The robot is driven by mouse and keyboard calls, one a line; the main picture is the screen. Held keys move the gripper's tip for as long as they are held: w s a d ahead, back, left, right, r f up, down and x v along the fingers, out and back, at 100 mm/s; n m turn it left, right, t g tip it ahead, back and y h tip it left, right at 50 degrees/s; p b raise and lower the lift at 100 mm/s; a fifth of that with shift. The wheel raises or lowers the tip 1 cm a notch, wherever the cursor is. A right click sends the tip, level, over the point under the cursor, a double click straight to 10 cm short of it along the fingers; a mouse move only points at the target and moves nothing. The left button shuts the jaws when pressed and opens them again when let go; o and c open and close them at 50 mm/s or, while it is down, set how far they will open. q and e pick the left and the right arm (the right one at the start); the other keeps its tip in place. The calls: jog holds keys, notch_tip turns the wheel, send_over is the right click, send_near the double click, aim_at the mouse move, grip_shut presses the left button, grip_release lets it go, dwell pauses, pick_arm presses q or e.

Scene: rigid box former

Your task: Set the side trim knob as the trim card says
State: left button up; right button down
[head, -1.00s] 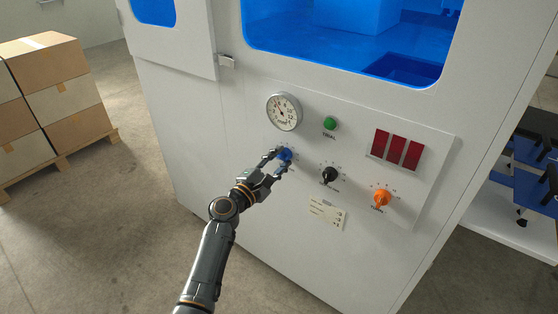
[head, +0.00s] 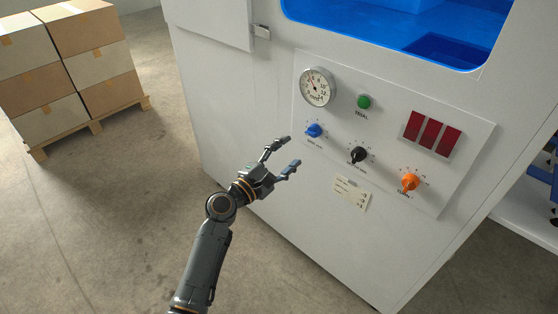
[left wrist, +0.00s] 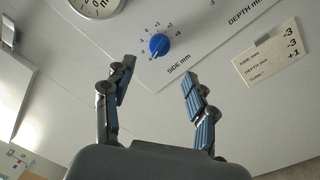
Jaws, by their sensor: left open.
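The blue side knob (head: 314,130) sits on the machine's control panel, under the dial gauge. In the left wrist view the blue knob (left wrist: 159,44) shows a white mark toward its lower left, above the label "SIDE mm". I cannot surely read which number it meets. The trim card (head: 351,194) is below the knobs; in the left wrist view the card (left wrist: 268,55) reads SIDE -3, DEPTH -3 and a third line +1. My left gripper (head: 291,152) is open and empty, apart from the knob, to its lower left. My right gripper is out of view.
A black depth knob (head: 358,155) and an orange knob (head: 409,182) are right of the blue one. A green button (head: 364,102), round gauge (head: 317,87) and red displays (head: 432,134) are above. Stacked boxes (head: 92,47) stand at the left. The floor between is clear.

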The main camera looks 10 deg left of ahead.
pick_arm(q)
jog(key=shift+v, duration=1.6)
jog(key=s+a+f+m+g+y+p, duration=0.1)
jog(key=s+f+m+g+y+p, duration=0.1)
jog(key=f, duration=0.7)
jog(key=s+a+f+m+g+y+p, duration=0.1)
jog(key=s+a+f+g+y+p, duration=0.15)
jog(key=f, duration=0.75)
jog(key=s+a+f+m+g+y+p, duration=0.3)
jog(key=s+f+m, duration=0.2)
jog(key=s+f, duration=0.85)
jog(key=s+a+f+m+g+y+p, duration=0.1)
jog(key=s+a+f+m+g+p, duration=0.1)
jog(key=s, duration=0.9)
jog(key=s+a+f+m+g+y+p, duration=0.1)
jog(key=s+a+f+m, duration=0.3)
jog(key=s, duration=0.8)
jog(key=s+a+f+m+g+y+p, duration=0.1)
jog(key=s+a+f+m+g+p, duration=0.2)
jog(key=s, duration=0.9)
notch_tip(320, 180, down, 3)
jog(key=shift+s+a+r+m+g, duration=0.25)
jog(key=shift+a+m+g, duration=0.25)
jog(key=shift+m, duration=0.7)
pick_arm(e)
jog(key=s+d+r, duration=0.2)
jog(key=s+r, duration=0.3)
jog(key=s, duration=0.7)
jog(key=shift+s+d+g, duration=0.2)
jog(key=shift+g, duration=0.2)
